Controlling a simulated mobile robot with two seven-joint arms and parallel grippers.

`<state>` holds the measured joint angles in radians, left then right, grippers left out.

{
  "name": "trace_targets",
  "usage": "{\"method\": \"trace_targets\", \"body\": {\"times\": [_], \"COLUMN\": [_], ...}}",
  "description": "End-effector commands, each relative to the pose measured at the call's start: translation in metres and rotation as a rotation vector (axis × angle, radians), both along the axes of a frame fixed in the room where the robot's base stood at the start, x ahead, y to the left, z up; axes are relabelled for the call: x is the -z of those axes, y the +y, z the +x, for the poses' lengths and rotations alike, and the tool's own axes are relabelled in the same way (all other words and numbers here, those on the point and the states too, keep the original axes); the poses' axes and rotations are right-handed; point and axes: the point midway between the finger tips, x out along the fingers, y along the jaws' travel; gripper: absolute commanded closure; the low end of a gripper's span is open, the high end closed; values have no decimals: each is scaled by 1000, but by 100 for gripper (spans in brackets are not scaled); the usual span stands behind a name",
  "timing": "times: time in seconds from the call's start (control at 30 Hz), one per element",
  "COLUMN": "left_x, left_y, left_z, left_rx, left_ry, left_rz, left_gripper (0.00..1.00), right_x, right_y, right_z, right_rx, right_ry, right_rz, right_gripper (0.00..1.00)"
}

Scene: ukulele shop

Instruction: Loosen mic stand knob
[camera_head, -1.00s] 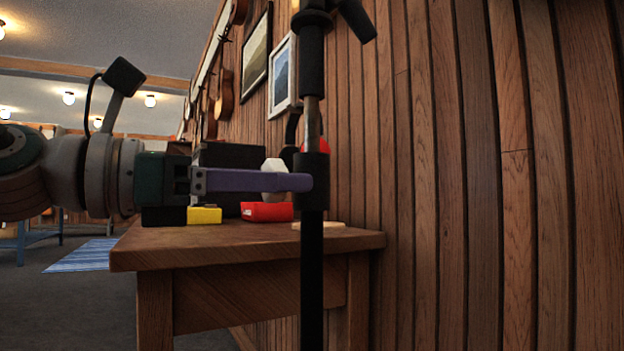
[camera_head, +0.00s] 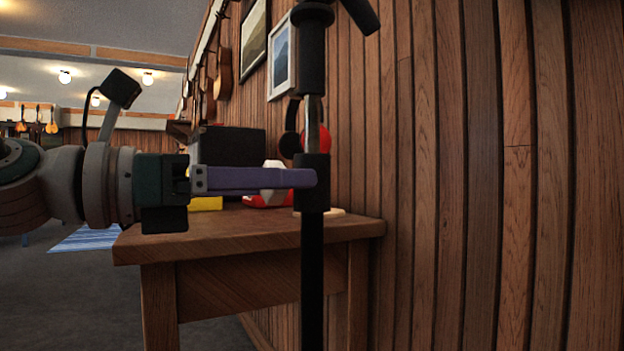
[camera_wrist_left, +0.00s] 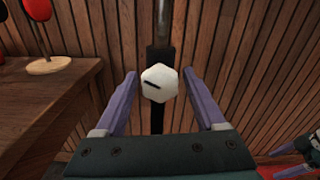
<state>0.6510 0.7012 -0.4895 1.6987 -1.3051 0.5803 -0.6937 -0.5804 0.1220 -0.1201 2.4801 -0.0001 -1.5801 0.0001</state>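The black mic stand (camera_head: 312,260) stands upright in front of the wall, with a black collar (camera_head: 316,200) around its metal tube. The white faceted knob (camera_wrist_left: 158,83) with a dark mark is on the collar. In the head view the knob (camera_head: 275,166) shows above and below my fingers. My left gripper (camera_head: 308,178) reaches in from the left, level with the collar. In the wrist view my left gripper (camera_wrist_left: 161,74) is open, with its purple fingers on either side of the knob and small gaps showing. My right gripper (camera_wrist_left: 273,165) shows partly at the lower right, fingers apart.
A wooden table (camera_head: 215,240) stands behind the stand, carrying a dark box (camera_head: 235,145), a yellow item (camera_head: 206,204) and red headphones on a holder (camera_head: 318,140). The plank wall (camera_head: 450,180) is close on the right. Open floor lies left.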

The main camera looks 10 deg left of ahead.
Motion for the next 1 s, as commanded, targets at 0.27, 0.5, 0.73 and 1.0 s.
{"method": "trace_targets", "body": {"times": [0.27, 0.5, 0.73, 1.0], "left_x": [0, 1, 3, 0], "left_y": [0, 21, 59, 79], "left_z": [0, -14, -42, -58], "left_rx": [0, -4, -2, -1], "left_ry": [-1, 1, 3, -1], "left_rz": [1, 3, 4, 2], "left_gripper": [19, 19, 19, 19], "right_x": [0, 0, 3, 5], "right_y": [1, 1, 1, 1], "right_z": [0, 0, 0, 0], "right_rx": [2, 3, 3, 2], "right_ry": [0, 0, 0, 0], "right_rz": [3, 4, 4, 4], "right_gripper": [20, 20, 20, 20]}}
